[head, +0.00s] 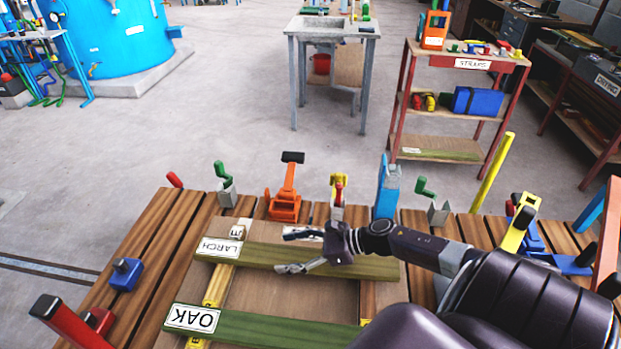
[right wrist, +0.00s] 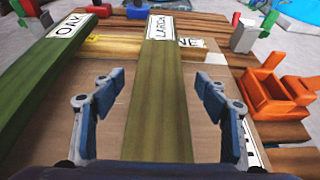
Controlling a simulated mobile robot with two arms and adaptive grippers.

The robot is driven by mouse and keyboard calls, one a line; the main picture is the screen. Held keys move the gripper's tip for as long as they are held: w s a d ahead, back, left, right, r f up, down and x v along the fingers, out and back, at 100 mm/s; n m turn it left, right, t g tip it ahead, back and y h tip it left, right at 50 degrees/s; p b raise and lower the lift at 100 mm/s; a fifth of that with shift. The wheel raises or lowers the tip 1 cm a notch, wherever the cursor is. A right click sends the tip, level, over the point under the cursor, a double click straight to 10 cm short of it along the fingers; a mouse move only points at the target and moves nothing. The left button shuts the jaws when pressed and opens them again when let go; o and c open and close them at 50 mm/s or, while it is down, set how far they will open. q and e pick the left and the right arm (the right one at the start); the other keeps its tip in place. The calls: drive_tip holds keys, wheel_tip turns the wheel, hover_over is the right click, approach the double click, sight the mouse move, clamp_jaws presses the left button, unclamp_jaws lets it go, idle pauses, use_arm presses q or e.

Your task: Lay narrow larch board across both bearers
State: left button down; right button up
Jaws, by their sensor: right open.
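The larch board (head: 265,255), greenish with a white LARCH label, lies on the workbench and crosses over the left bearer (head: 217,285) and the right bearer (head: 368,300). The oak board (head: 265,328), with an OAK label, lies parallel to it, nearer me. My right gripper (head: 287,252) is open over the larch board, with one finger on each side of it. In the right wrist view the larch board (right wrist: 160,105) runs between the open fingers (right wrist: 160,84), with gaps on both sides. The oak board (right wrist: 50,75) is at the left there. My left gripper is out of view.
An orange tool (head: 285,205), green-handled clamps (head: 226,185) and a blue tool (head: 387,190) stand along the bench's far edge. A blue block (head: 126,273) is at the left. Brown sheet shows between the boards. A shelf labelled STRIPS (head: 465,62) stands beyond.

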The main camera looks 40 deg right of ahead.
drive_tip(key=v, duration=0.9)
drive_tip(key=shift+s+d, duration=0.15)
drive_tip(key=shift+s, duration=0.05)
